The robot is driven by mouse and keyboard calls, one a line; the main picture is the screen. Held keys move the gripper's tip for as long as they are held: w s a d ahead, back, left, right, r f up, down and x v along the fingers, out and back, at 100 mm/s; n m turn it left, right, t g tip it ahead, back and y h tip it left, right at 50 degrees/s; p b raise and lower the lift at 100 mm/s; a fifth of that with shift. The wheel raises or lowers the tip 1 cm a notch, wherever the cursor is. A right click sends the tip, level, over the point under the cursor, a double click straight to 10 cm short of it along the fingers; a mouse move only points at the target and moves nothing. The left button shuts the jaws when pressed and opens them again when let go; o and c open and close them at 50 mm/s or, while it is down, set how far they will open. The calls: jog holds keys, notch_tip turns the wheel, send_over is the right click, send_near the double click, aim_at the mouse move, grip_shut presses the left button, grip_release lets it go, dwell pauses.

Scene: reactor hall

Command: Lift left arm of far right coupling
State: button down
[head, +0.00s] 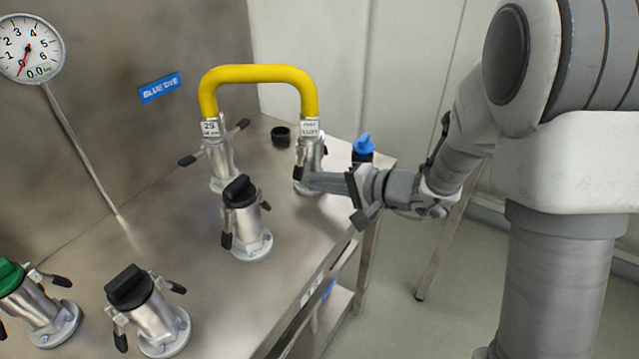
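The far right coupling (312,150) is a silver fitting on the steel bench top, joined to the right end of a yellow U-shaped pipe (258,74). Its left arm, a short lever with a dark grip (299,172), hangs down at the coupling's left front. My gripper (308,181) reaches in from the right, its grey fingers in front of the coupling's lower body with their tips close to the lever grip. Whether they touch it I cannot tell. The gap between the fingers does not show clearly. The coupling's right arm is mostly hidden.
Another silver coupling (222,160) holds the pipe's left end. Black-capped couplings (243,215) (148,310) and a green-capped one (35,300) stand nearer. A black cap (281,136) and a blue-topped item (363,147) sit behind. A gauge (28,48) hangs on the left wall.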

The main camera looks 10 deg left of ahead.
jog(key=shift+s+d+f, duration=0.1)
jog(key=shift+d+f, duration=0.05)
jog(key=shift+f, duration=0.3)
jog(key=shift+s+d+r+b, duration=0.1)
jog(key=shift+s+d+b, duration=0.3)
jog(key=shift+d, duration=0.6)
jog(key=shift+s+d+b, duration=0.35)
jog(key=shift+s+d, duration=0.05)
jog(key=shift+d, duration=0.55)
jog(key=shift+s+d+r+b, duration=0.1)
jog(key=shift+s+d+b, duration=0.3)
jog(key=shift+d, duration=0.6)
